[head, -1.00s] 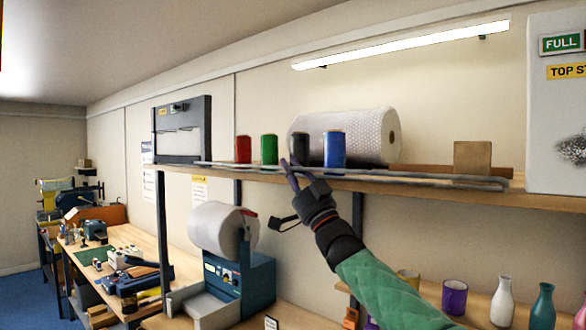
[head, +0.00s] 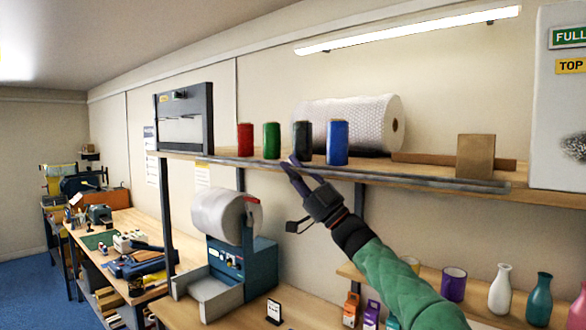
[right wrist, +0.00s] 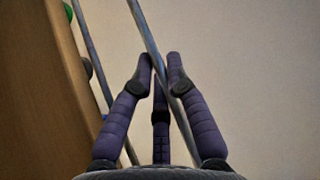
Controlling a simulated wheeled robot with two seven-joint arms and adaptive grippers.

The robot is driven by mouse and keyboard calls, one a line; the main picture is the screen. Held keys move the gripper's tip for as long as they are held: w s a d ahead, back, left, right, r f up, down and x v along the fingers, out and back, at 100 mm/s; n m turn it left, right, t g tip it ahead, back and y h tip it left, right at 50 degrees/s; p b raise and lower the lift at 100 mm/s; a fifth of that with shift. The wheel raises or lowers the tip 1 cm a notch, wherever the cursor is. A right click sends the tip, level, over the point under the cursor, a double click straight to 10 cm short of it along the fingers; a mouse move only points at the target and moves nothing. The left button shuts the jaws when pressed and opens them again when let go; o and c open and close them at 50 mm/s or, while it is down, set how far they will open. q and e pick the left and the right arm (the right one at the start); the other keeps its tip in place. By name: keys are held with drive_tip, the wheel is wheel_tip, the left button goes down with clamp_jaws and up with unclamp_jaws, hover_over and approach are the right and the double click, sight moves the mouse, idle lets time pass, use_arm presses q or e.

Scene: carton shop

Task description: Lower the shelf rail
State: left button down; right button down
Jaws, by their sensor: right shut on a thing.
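The shelf rail (head: 430,181) is a thin grey bar running along the front edge of the wooden shelf. My right gripper (head: 291,165) reaches up from the lower right to the rail, in front of the black tin. In the right wrist view the purple fingers (right wrist: 160,72) are closed around a grey bar (right wrist: 151,38), which passes between them at a slant. A second thin bar (right wrist: 93,50) runs beside it, nearer the shelf. My left gripper is not in view.
On the shelf (head: 545,190) stand red (head: 245,139), green (head: 271,140), black (head: 303,140) and blue (head: 337,142) tins, a bubble-wrap roll (head: 350,118) and a carton (head: 475,156). A label machine (head: 243,262) and vases (head: 500,288) stand below.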

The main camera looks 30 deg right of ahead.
drive_tip(key=c, duration=1.2)
unclamp_jaws()
drive_tip(key=v, duration=1.2)
